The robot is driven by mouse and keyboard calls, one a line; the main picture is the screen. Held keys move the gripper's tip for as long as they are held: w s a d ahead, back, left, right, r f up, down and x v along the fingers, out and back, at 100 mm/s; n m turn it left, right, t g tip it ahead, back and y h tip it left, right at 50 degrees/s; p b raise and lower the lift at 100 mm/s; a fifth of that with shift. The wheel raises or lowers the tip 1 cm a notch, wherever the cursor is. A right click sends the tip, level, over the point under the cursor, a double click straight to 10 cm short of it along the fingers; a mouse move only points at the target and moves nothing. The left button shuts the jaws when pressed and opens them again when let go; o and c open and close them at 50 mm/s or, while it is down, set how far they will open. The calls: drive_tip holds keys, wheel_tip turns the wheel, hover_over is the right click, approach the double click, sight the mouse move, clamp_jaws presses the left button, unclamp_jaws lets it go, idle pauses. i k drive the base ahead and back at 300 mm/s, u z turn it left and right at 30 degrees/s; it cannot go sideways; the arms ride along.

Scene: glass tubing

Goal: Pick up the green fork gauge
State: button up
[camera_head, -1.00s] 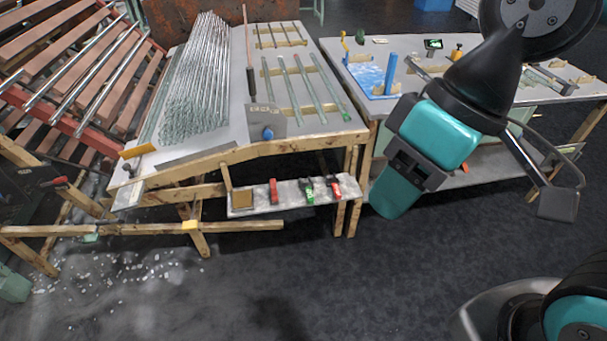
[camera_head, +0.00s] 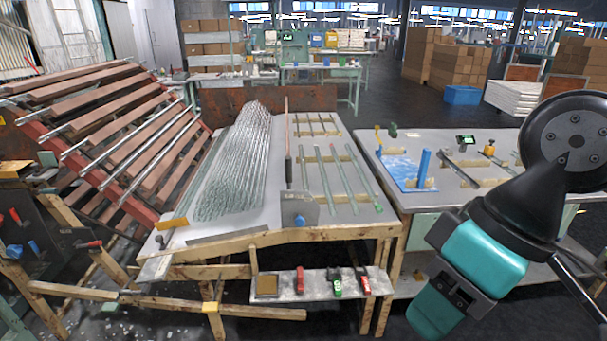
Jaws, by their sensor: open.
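A small green tool (camera_head: 337,288), which looks like the green fork gauge, lies on the narrow shelf (camera_head: 318,287) fixed to the front of the middle bench. A red tool (camera_head: 300,280) lies to its left. Another red tool (camera_head: 364,283) lies close on its right. The tools are too small to make out their fork shape. My arm reaches in from the right, well to the right of the shelf, with its teal links in front of the right bench. My gripper is not visible in this view.
The middle bench (camera_head: 300,232) carries a bundle of glass tubes (camera_head: 238,165) and several single tubes. The right bench (camera_head: 405,212) holds a blue board and a blue cylinder (camera_head: 424,165). A red rack (camera_head: 70,165) stands left. Wooden legs and rails stand below the shelf.

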sight(335, 278)
drive_tip(key=k, duration=0.6)
drive_tip(key=z, duration=0.15)
drive_tip(key=i, duration=0.5)
drive_tip(key=u, duration=0.6)
drive_tip(key=i, duration=0.6)
drive_tip(key=u, duration=0.6)
